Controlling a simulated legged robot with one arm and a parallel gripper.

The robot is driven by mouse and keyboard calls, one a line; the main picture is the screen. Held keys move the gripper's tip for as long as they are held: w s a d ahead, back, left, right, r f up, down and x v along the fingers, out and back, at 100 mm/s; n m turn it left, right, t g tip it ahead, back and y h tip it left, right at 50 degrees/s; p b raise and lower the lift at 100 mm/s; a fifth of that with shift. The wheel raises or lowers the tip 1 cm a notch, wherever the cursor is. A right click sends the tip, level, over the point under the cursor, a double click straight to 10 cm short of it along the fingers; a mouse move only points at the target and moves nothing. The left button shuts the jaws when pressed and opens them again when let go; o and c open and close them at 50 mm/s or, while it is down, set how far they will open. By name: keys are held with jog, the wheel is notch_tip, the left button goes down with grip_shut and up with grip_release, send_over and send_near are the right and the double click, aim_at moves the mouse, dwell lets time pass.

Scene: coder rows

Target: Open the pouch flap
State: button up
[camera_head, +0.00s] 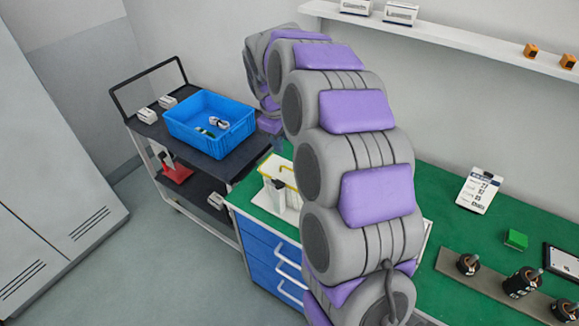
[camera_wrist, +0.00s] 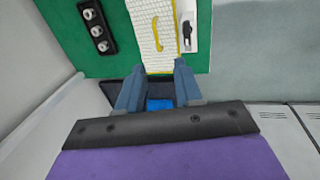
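A whitish item with a yellow edge or strip (camera_head: 291,177) stands on the green worktop, partly hidden behind my arm; it may be the pouch. The wrist view shows a cream, grid-patterned item (camera_wrist: 147,28) with a curved yellow strip (camera_wrist: 185,32), beyond my fingers. I cannot tell for certain which part is the flap. My gripper (camera_wrist: 160,76) has its two blue-grey fingers apart, with nothing held between them. The fingertips appear close to the near edge of the cream item in the picture; I cannot tell whether they touch.
A blue bin (camera_head: 210,122) with small items stands on a dark cart (camera_head: 160,128) at left. Blue drawers (camera_head: 262,245) sit under the green worktop (camera_head: 445,200). A label card (camera_head: 480,190), green block (camera_head: 515,239) and black knobs (camera_head: 522,282) lie at right. Grey lockers (camera_head: 50,190) stand left.

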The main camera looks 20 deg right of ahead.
aim_at(292, 170)
jog(key=x, duration=0.3)
jog(key=d+b+x, duration=0.1)
jog(key=x, duration=0.3)
jog(key=d+x, duration=0.1)
jog(key=x, duration=0.3)
jog(key=shift+d+r+b, duration=0.2)
jog(key=shift+b, duration=0.2)
jog(key=shift+w+a+f, duration=0.1)
jog(key=shift+a+f, duration=0.25)
jog(key=shift+f, duration=0.2)
jog(key=shift+a+f, duration=0.3)
jog(key=shift+f, duration=0.25)
jog(key=shift+a+f, duration=0.1)
jog(key=shift+a, duration=0.3)
jog(key=shift+d, duration=0.45)
jog(key=shift+d+f, duration=0.1)
jog(key=shift+d, duration=0.5)
jog(key=shift+c, duration=2)
jog(key=shift+a, duration=0.2)
jog(key=shift+c, duration=0.7)
jog(key=shift+a, duration=0.35)
grip_shut()
jog(key=shift+w+d, duration=0.1)
